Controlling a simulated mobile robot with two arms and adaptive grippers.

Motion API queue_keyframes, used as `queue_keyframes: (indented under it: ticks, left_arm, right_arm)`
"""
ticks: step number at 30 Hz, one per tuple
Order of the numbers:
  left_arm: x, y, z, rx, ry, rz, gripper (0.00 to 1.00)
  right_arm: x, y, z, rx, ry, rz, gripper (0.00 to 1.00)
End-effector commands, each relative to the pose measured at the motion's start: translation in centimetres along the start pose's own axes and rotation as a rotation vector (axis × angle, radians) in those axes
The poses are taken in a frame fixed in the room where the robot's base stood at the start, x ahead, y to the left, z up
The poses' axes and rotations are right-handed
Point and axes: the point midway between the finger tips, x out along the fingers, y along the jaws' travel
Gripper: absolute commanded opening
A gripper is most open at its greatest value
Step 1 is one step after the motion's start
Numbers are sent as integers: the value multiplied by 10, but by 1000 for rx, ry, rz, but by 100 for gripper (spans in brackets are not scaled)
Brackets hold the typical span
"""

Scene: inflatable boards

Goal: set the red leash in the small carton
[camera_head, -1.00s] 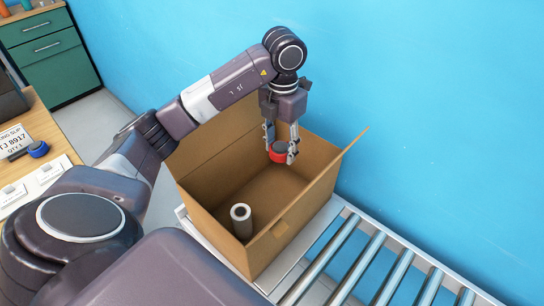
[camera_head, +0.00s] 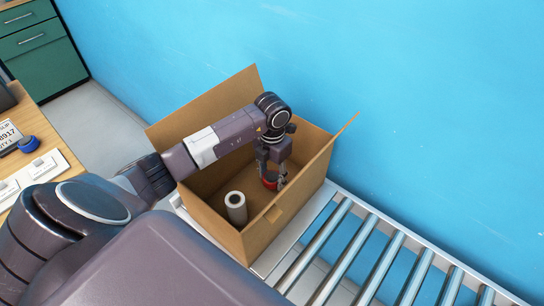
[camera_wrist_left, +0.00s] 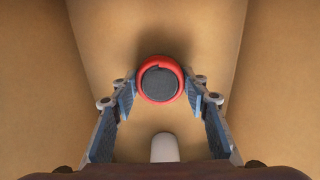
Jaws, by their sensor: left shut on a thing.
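The red leash (camera_head: 269,184) is a coiled red ring around a dark grey round middle. It also shows in the left wrist view (camera_wrist_left: 160,63), between the two fingertips. My left gripper (camera_head: 273,180) is shut on it and points down inside the open carton (camera_head: 262,238), near its far right part. The left wrist view shows the fingers (camera_wrist_left: 160,88) on both sides of the leash, with the carton's brown walls all around. I cannot tell whether the leash touches the carton floor. My right gripper is not in view.
A white roll (camera_head: 236,207) stands upright in the carton's near left part. The carton's flaps are open. It stands at the end of a roller conveyor (camera_head: 350,255), by a blue wall (camera_head: 400,90). A wooden desk (camera_head: 50,120) with a blue tape roll (camera_head: 28,144) is at left.

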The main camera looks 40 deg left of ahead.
Motion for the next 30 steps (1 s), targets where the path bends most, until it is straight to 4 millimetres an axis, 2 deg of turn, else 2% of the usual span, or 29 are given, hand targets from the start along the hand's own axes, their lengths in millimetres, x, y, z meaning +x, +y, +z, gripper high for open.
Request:
queue_keyframes:
  ticks: [3,14,15,19,30]
  left_arm:
    - [14,0,0,0,1,0,16]
    - [19,0,0,1,-1,1,16]
    - [18,0,0,1,-1,1,45]
    - [17,0,0,1,0,1,59]
    - [11,0,0,1,-1,-1,59]
  right_arm:
    - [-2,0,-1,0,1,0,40]
    - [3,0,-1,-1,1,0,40]
    - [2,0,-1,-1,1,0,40]
    - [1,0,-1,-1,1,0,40]
    - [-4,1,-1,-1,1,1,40]
